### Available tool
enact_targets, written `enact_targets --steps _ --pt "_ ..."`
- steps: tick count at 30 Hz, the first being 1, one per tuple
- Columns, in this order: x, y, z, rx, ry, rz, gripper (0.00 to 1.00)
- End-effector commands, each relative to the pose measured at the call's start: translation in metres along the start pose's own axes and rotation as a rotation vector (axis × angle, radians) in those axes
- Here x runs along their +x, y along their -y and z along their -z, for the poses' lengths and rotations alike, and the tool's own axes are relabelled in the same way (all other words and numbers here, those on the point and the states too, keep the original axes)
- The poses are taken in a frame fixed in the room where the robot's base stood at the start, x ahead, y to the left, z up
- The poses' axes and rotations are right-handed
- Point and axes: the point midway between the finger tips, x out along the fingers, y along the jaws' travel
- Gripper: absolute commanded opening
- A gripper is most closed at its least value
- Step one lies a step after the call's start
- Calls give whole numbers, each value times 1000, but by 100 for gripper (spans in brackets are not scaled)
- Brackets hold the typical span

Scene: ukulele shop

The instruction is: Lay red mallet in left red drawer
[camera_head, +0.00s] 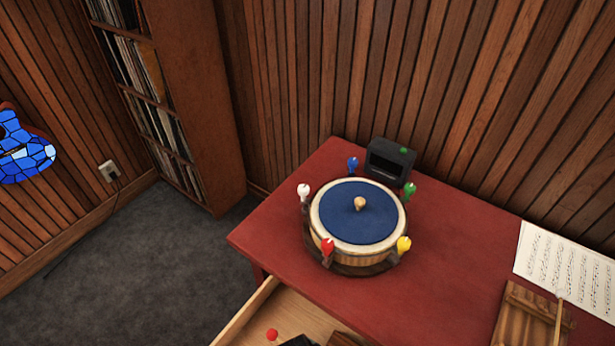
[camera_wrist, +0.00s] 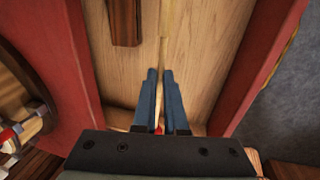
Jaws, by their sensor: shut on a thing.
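The red mallet has a red ball head (camera_head: 272,334) and a pale wooden stick (camera_wrist: 165,35). My gripper (camera_wrist: 160,73) is shut on the stick, between two blue fingers. The ball head shows partly between the fingers in the wrist view. The left red drawer (camera_head: 243,312) is pulled out from the red desk, with pale wood inside and a red front. In the wrist view the drawer floor (camera_wrist: 205,60) lies beneath the mallet and fingers. I cannot tell whether the mallet touches it. A dark brown wooden piece (camera_wrist: 126,22) lies in the drawer beside the stick.
A round drum (camera_head: 357,215) with a blue top and colored knobs stands on the desk (camera_head: 440,260). Behind it is a black box (camera_head: 390,160). A sheet of music (camera_head: 567,268) and a brown wooden block (camera_head: 525,320) with a stick lie at the right.

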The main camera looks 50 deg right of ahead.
Motion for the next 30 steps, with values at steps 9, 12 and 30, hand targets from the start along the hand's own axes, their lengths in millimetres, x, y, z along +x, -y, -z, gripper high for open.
enact_targets --steps 9,12,30 --pt "43 9 -1 1 0 0 0" --pt "56 12 -1 1 1 0 0" --pt "129 26 -2 1 0 0 0"
